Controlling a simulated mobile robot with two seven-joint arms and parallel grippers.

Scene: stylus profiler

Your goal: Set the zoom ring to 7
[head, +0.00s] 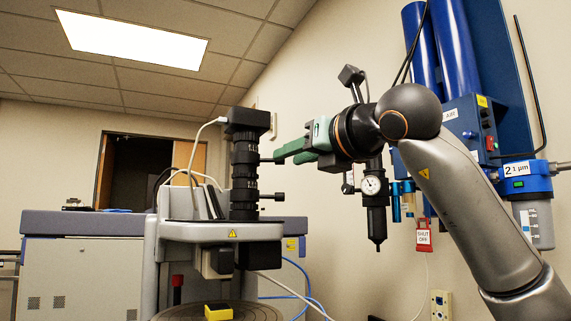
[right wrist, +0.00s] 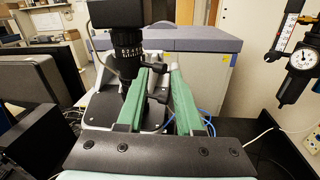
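The microscope's black zoom tube (head: 244,172) with its ringed barrel stands upright left of centre in the head view. It also shows in the right wrist view (right wrist: 126,52). The zoom ring's numbers are too small to read. A thin dark pin (head: 268,160) sticks out rightward from the barrel; a second knob (head: 275,196) sits lower. My right gripper (head: 280,154) has green fingers reaching left toward the barrel, level with the upper pin. In the right wrist view the fingers (right wrist: 158,70) are apart, with the upper pin appearing between their tips. Contact cannot be told. My left gripper is out of view.
The profiler's stage (head: 215,313) lies below the tube, with a yellow block (head: 218,311) on it. A white cable (head: 205,128) loops from the top of the tube.

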